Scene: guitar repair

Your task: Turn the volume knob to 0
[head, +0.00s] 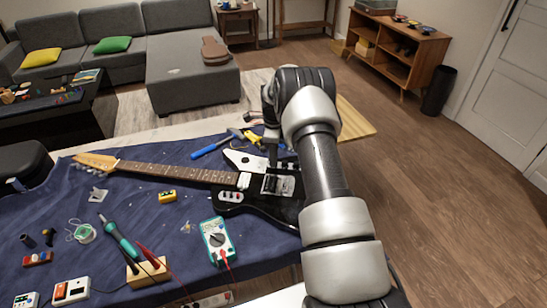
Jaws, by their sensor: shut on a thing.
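The electric guitar (262,205) lies on the blue cloth, with its black body at the right and its neck pointing left. A white plate (245,160) shows on the upper part of the body. My gripper (272,160) points down over the guitar's upper edge, just right of the white plate. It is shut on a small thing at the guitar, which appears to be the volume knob. The knob itself is hidden by my gripper and arm, so its setting cannot be read.
A blue-handled hammer (212,146) and a yellow tool (252,137) lie close behind the guitar. My arm covers the table's right end.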

